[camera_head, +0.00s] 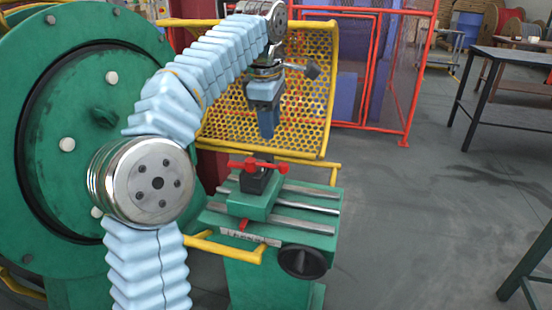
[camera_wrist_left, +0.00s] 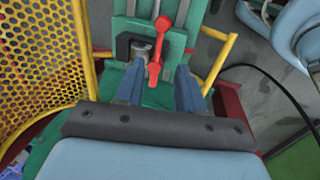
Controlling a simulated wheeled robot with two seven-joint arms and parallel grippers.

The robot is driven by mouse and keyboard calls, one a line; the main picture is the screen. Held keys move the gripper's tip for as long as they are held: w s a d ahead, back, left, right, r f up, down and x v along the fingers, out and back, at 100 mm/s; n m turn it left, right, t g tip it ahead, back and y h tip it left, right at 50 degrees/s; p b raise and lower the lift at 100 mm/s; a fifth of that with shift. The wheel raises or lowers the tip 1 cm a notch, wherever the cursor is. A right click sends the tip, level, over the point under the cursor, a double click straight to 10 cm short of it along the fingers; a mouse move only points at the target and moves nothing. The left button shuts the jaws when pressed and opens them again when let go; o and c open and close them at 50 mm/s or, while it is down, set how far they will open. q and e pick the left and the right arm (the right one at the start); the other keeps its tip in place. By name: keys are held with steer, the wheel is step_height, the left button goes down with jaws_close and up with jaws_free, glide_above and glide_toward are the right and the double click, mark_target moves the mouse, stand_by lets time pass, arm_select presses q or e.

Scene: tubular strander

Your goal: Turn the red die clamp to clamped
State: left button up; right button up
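The red die clamp (camera_head: 258,165) is a red lever handle on top of a dark die block (camera_head: 256,183), on the green slide of the machine. In the left wrist view the red handle (camera_wrist_left: 157,55) points toward the gripper, with its lower end near the gap between the fingers. My left gripper (camera_head: 268,132) hangs above and just behind the clamp, fingers down. In the wrist view my left gripper (camera_wrist_left: 159,88) is open, its blue fingers apart with nothing held. I cannot tell whether it touches the handle. My right gripper is not in view.
A yellow perforated guard (camera_head: 305,105) stands behind the clamp. A large green wheel housing (camera_head: 70,60) fills the left. A black handwheel (camera_head: 302,261) and a yellow rail (camera_head: 225,247) are at the slide's front. A dark table (camera_head: 510,85) stands right; floor between is clear.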

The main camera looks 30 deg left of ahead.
mark_target(274, 167)
arm_select(q)
steer(key=f, duration=0.3)
steer(key=w+f+b, duration=0.1)
steer(key=f, duration=0.3)
steer(key=w+f+b, duration=0.1)
steer(key=f, duration=0.2)
steer(key=shift+a+f, duration=0.2)
steer(key=shift+f, duration=0.15)
steer(key=shift+c, duration=0.3)
jaws_close()
